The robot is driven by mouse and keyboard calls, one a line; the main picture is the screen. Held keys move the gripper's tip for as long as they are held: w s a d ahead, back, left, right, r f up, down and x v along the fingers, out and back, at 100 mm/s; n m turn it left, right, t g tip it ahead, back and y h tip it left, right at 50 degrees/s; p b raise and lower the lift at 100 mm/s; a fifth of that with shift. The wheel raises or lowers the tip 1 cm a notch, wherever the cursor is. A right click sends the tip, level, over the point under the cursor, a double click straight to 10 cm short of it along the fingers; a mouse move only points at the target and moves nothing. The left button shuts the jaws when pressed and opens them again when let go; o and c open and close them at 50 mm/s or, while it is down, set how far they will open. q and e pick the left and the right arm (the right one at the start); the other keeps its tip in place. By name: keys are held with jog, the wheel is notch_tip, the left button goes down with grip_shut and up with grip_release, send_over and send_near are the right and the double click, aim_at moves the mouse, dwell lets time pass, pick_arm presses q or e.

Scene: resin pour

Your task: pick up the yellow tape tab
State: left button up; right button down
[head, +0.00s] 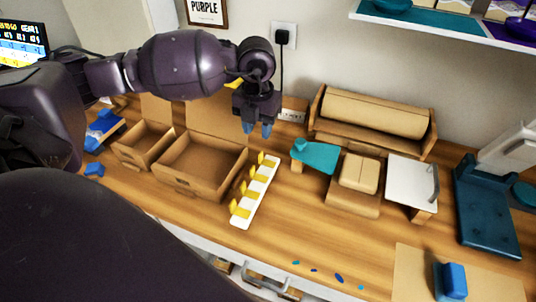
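Several yellow tape tabs stand in a row on a white strip (262,198) on the wooden bench; the nearest tab (238,209) is at its front end and the farthest tab (263,158) at its back end. My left gripper (257,129) hangs above and behind the back end of the strip, pointing down. Its two blue fingertips are apart, with nothing visible between them. My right gripper does not show.
Open cardboard boxes (205,188) stand left of the strip. A teal piece (316,156), a cardboard roll in a holder (372,112) and a white panel (410,182) are to the right. A blue block (453,281) stands at the front right. The front middle bench is mostly clear.

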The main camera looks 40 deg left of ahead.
pick_arm(q)
send_over(260, 154)
notch_tip(260, 154, down, 5)
jog(key=shift+s+f+b, duration=0.1)
jog(key=shift+f+b, duration=0.65)
jog(key=shift+f, duration=1.8)
jog(key=shift+r, duration=0.1)
grip_shut()
